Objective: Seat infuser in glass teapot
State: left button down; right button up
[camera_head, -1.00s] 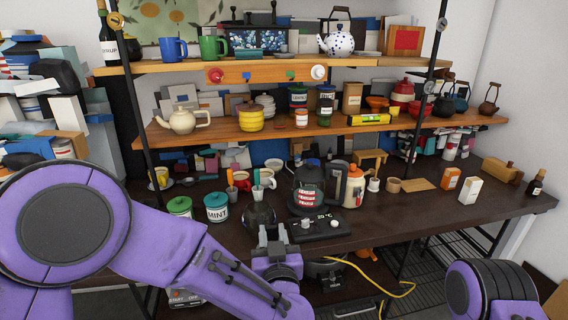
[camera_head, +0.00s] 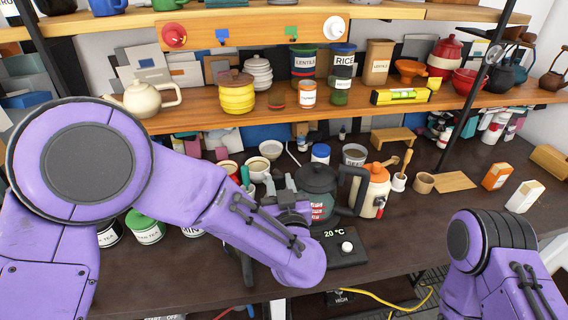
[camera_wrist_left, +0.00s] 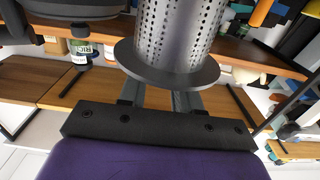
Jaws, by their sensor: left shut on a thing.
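My left gripper (camera_head: 285,195) is over the middle of the counter, just left of the dark kettle. In the left wrist view my left gripper (camera_wrist_left: 160,98) is shut on the infuser (camera_wrist_left: 180,35), a perforated metal cylinder with a wide dark flange at the finger end. In the head view the infuser cannot be made out behind the gripper and arm. The glass teapot is mostly hidden behind my left forearm; a dark curved part below the forearm may belong to it. My right arm shows at lower right, its gripper out of frame.
A dark kettle (camera_head: 318,180) stands close right of the gripper, behind a control base (camera_head: 341,247) reading 20 °C. Cups (camera_head: 228,170) and a green-lidded jar (camera_head: 145,227) stand left. The counter's front right (camera_head: 410,235) is clear.

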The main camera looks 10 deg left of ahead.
pick_arm(q)
jog(key=shift+w, duration=0.25)
jog(key=shift+s+a+r, duration=0.1)
jog(key=shift+a+r, duration=0.05)
jog(key=shift+a, duration=0.1)
jog(key=s+a, duration=0.3)
jog(key=a, duration=0.5)
jog(key=shift+s+r, duration=0.15)
jog(key=shift+s, duration=0.1)
pick_arm(e)
jog(key=shift+s, duration=0.2)
pick_arm(q)
jog(key=shift+s+r, duration=0.1)
jog(key=shift+s, duration=0.1)
pick_arm(e)
jog(key=shift+r, duration=0.25)
pick_arm(q)
jog(key=shift+f, duration=0.25)
pick_arm(e)
jog(key=shift+f, duration=0.2)
pick_arm(q)
jog(key=shift+f, duration=0.15)
jog(key=c, duration=0.7)
grip_release()
